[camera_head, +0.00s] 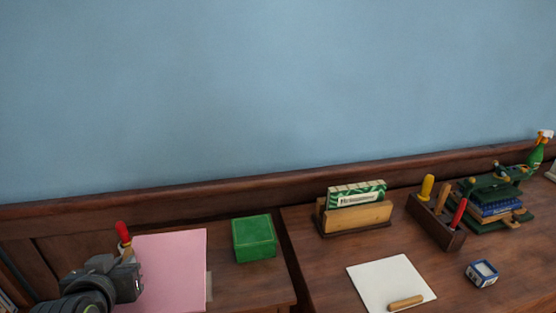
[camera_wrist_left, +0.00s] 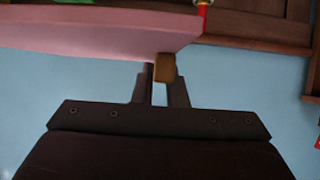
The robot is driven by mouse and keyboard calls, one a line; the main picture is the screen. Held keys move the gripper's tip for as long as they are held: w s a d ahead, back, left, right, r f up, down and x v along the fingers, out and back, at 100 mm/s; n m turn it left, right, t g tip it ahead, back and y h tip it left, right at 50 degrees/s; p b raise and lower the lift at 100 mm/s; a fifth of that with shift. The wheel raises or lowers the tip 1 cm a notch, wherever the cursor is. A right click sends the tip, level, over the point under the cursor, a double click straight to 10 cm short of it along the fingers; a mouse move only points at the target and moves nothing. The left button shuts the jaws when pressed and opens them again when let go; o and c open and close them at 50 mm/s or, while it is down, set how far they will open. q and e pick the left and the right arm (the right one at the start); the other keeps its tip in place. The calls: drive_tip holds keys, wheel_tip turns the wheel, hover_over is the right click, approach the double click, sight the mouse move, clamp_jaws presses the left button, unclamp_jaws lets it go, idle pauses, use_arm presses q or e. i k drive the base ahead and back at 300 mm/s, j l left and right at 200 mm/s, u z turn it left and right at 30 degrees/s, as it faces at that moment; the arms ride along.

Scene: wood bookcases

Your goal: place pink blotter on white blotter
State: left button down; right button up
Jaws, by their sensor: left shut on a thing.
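The pink blotter (camera_head: 172,270) is a flat pink sheet over the left desk in the head view. My left gripper (camera_head: 128,268) is at its left edge. In the left wrist view, the gripper (camera_wrist_left: 160,88) is shut on a small wooden grip (camera_wrist_left: 165,68) at the edge of the pink blotter (camera_wrist_left: 110,35). My right gripper is out of view.
A green box (camera_head: 254,238) stands right of the pink blotter. A red-handled thing (camera_head: 123,232) stands behind my left gripper.

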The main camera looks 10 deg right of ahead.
sight(388, 279)
drive_tip(key=i+z, duration=0.15)
drive_tip(key=z, duration=0.25)
drive_tip(key=i+j+z, duration=0.1)
drive_tip(key=z, duration=0.3)
drive_tip(key=i+j+z, duration=0.1)
drive_tip(key=j+z, duration=0.15)
drive_tip(key=z, duration=0.15)
drive_tip(key=i+j+z, duration=0.1)
drive_tip(key=z, duration=0.3)
drive_tip(key=j+z, duration=0.3)
drive_tip(key=i+j+z, duration=0.1)
drive_tip(key=j+z, duration=0.2)
drive_tip(key=l, duration=0.05)
